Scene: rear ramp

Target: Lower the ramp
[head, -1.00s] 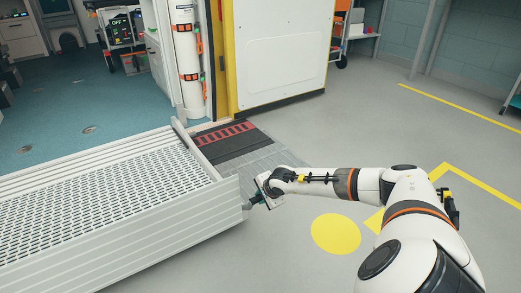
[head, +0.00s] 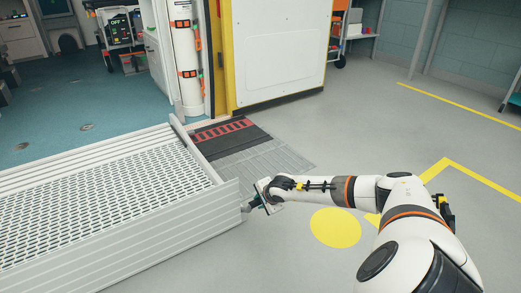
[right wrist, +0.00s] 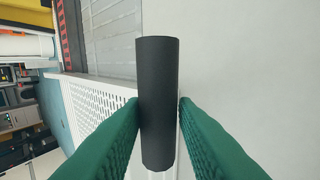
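The silver perforated ramp (head: 110,188) with raised side walls fills the left of the head view, beside the van's rear opening. Its white lattice surface shows in the right wrist view (right wrist: 97,97). My right gripper (head: 254,203) is at the ramp's right corner. In the right wrist view its green fingers (right wrist: 158,125) lie against both sides of a black cylindrical handle (right wrist: 157,75), shut on it. The handle is mostly hidden in the head view. My left gripper is not in view.
The open white door (head: 278,50) with a yellow edge stands behind. A black and red threshold strip (head: 222,133) and grey ribbed plate (head: 265,160) lie beyond the ramp. Grey floor at right is clear, with a yellow disc marking (head: 335,228).

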